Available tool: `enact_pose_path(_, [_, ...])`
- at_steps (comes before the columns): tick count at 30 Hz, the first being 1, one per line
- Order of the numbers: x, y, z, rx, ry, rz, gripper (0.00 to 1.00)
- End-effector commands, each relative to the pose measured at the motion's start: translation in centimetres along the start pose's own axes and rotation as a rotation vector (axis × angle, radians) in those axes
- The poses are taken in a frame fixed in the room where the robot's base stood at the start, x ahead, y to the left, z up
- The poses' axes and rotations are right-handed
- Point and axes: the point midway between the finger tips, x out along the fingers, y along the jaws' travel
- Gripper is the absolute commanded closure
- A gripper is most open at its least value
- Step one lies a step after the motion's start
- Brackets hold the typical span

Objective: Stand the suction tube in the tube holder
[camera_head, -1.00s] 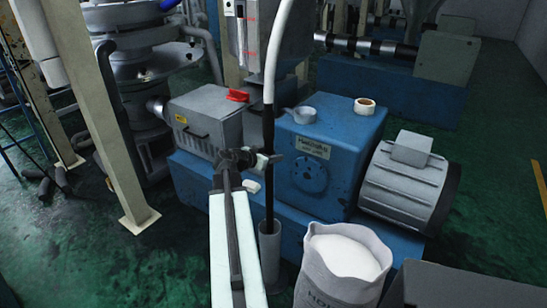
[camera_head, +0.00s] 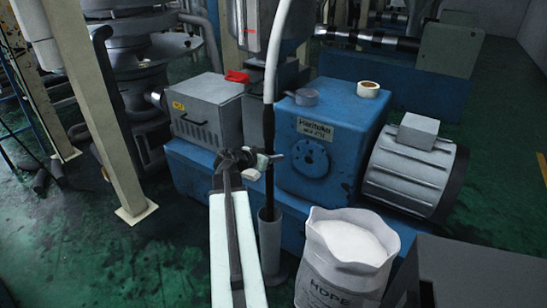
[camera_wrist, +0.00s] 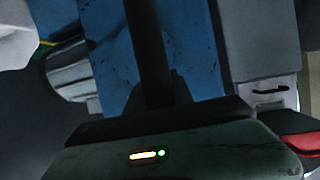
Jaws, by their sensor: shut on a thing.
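The suction tube (camera_head: 269,185) is a long black pipe with a white hose (camera_head: 282,45) rising from its top. It stands nearly upright. My gripper (camera_head: 262,162) is shut on it partway down. The tube holder (camera_head: 269,250) is a grey upright cylinder on the floor, in front of the blue machine. The tube's lower end meets the holder's mouth and appears to be inside it; how deep I cannot tell. In the wrist view the black tube (camera_wrist: 150,50) runs down to the dark jaw edge, which hides its lower part.
A blue machine (camera_head: 345,120) with a grey motor (camera_head: 415,170) stands close behind the tube. An open sack of white pellets (camera_head: 345,265) stands right of the holder, with a dark box (camera_head: 480,275) beyond it. A cream post (camera_head: 115,140) rises at left. Green floor lies clear at lower left.

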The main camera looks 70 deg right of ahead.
Motion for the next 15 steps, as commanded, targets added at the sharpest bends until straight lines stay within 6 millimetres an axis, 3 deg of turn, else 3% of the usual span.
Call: enact_pose_path(15, [1.9, 0.0, 4.5, -0.001, 0.001, 0.000, 1.00])
